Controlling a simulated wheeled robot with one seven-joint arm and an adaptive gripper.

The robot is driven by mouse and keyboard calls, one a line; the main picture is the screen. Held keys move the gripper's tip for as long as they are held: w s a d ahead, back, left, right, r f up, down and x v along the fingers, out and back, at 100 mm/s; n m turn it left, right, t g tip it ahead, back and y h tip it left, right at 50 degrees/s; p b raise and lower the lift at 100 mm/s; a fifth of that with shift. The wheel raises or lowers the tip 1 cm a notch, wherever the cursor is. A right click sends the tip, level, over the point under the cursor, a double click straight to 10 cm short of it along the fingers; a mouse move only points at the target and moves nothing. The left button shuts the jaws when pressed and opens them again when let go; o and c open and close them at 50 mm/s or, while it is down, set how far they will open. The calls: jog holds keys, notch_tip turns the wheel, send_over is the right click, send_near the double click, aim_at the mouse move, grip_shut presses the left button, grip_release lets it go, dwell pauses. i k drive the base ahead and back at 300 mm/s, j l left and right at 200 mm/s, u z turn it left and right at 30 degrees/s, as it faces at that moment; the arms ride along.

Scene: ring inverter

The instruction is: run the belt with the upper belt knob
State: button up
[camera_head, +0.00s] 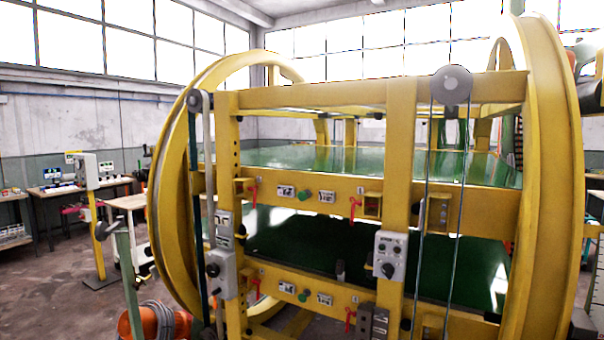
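The ring inverter is a yellow frame between two large yellow rings, with an upper green belt (300,158) and a lower green belt (290,240). On the upper cross beam (338,188), a small green knob (303,195) sits between two white labels. It looks like the upper belt knob; its setting is too small to read. A similar green knob (303,297) sits on the lower beam. My gripper does not show in this view, so its place relative to the knobs is hidden.
Red levers (253,194) (353,208) flank the upper knob. A grey control box (390,257) with a dark knob is on the middle post. Another grey box (221,274) is at left. Orange equipment (160,322) and a yellow stand (98,250) are on the left floor.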

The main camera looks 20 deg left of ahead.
aim_at(141, 176)
jog(key=u, duration=1.65)
jog(key=i+j, duration=0.15)
jog(key=i, duration=0.35)
jog(key=i+j+z, duration=0.15)
jog(key=i, duration=0.3)
jog(key=i+j, duration=0.2)
jog(key=i, duration=0.3)
jog(key=i+j+z, duration=0.1)
jog(key=i, duration=0.35)
jog(key=i+j, duration=0.35)
jog(key=i+j+z, duration=0.15)
jog(key=i, duration=1.05)
